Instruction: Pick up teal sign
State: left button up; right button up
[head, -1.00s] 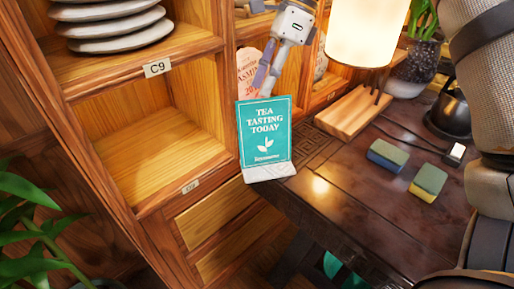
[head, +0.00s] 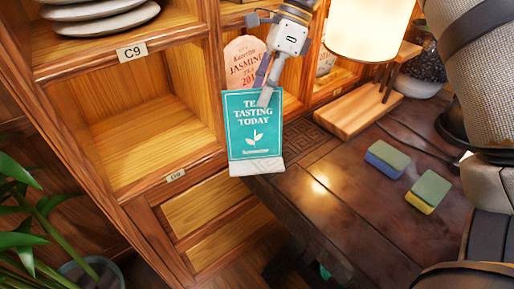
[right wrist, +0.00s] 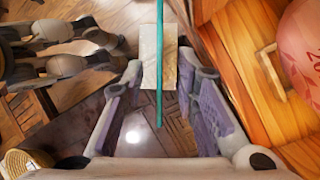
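The teal sign (head: 252,135) reads "Tea tasting today" in white and stands upright in a pale base at the counter's near left corner. In the head view my right gripper (head: 264,97) is at the sign's top edge, with a finger in front of its upper right part. In the right wrist view the sign (right wrist: 160,105) shows edge-on as a thin teal strip above its pale base. The fingers of my right gripper (right wrist: 163,78) stand apart on either side of it, with gaps visible. My left gripper is not in view.
A pink round tea cake (head: 246,62) stands behind the sign. Wooden shelves (head: 140,125) with plates lie to the left. A wooden rack (head: 358,110), a lit lamp (head: 368,28) and two sponges (head: 387,158) are to the right on the dark counter (head: 325,190).

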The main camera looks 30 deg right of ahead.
aim_at(255, 111)
jog(key=x, duration=0.6)
jog(key=shift+r, duration=0.1)
grip_shut()
jog(key=shift+r, duration=0.15)
